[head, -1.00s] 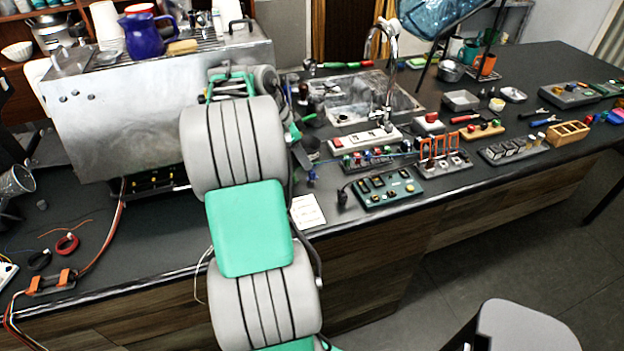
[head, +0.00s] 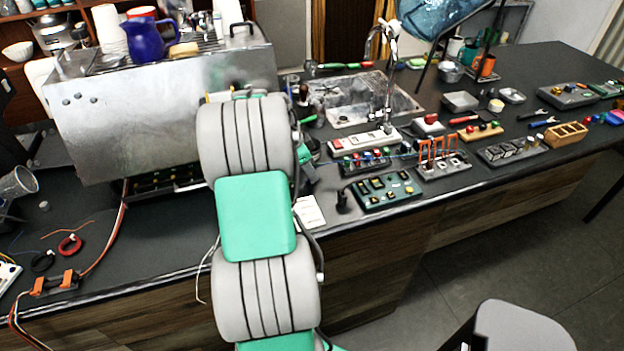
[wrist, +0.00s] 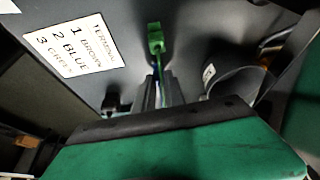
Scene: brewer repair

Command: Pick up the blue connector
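I cannot make out a blue connector for certain in either view. In the wrist view a green connector (wrist: 156,40) lies on the dark counter, with a thin green lead running down towards my gripper (wrist: 158,93). The two grey fingers show close together above my green wrist housing, pointing at the counter. A small bluish patch shows between them, too small and dark to name. Whether they grip anything is unclear. In the head view my arm hides the gripper and the counter just behind it.
A printed card (wrist: 75,42) listing terminals 1 to 3 lies beside the fingers; the card also shows in the head view (head: 309,212). The metal brewer (head: 165,115) stands left of my arm. A green switch panel (head: 388,190) and the sink (head: 350,103) are to the right.

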